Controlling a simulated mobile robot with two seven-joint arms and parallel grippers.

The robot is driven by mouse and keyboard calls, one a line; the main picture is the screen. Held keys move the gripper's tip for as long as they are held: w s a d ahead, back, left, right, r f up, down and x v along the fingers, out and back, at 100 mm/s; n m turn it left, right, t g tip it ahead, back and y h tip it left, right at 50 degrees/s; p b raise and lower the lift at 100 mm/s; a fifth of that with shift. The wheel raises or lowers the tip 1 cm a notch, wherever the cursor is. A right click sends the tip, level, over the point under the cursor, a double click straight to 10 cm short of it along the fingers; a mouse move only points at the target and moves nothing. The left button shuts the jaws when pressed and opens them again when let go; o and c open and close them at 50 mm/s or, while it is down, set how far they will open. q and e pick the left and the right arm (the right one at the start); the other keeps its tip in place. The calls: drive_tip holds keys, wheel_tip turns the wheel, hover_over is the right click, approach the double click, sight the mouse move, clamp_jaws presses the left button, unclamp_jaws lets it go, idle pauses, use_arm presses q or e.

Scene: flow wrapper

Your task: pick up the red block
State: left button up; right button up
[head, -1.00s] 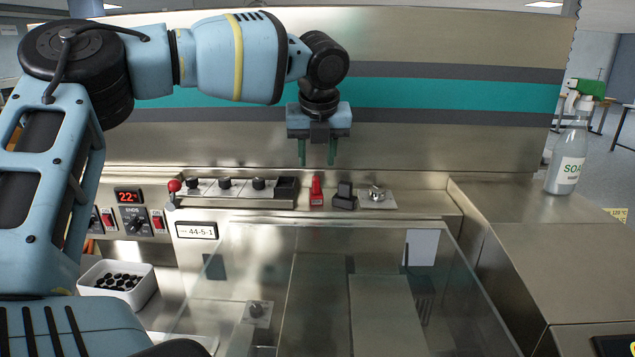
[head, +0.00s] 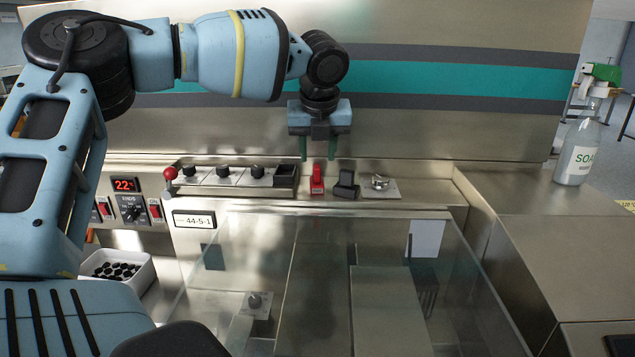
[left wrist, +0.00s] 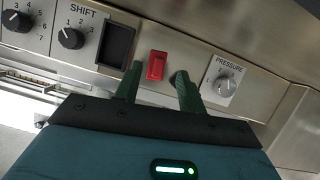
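The red block (head: 317,178) stands on the metal ledge at the back of the machine, beside a black block (head: 346,184). In the left wrist view the red block (left wrist: 156,66) lies between the two green fingertips, seen past them. My left gripper (head: 317,155) points down just above the red block, open and empty. In the left wrist view its fingers (left wrist: 158,78) are apart, and the right finger partly hides the black block. My right gripper is not in view.
Knobs (head: 223,172) and a red-topped lever (head: 170,174) are left of the block. A pressure knob (head: 380,182) is to its right. A glass cover (head: 320,290) lies in front. A soap bottle (head: 580,145) stands far right; a white bin (head: 118,275) is lower left.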

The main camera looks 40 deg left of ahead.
sight(317, 166)
use_arm(q)
drive_tip(key=x, duration=0.4)
drive_tip(key=shift+s+d+f+b, duration=0.2)
drive_tip(key=shift+s+f+b, duration=0.05)
drive_tip(key=shift+b, duration=0.1)
drive_tip(key=shift+w+a+f, duration=0.15)
drive_tip(key=shift+a+f, duration=0.05)
drive_tip(key=shift+f, duration=0.1)
drive_tip(key=shift+r, duration=0.1)
drive_tip(key=shift+c, duration=0.3)
clamp_jaws()
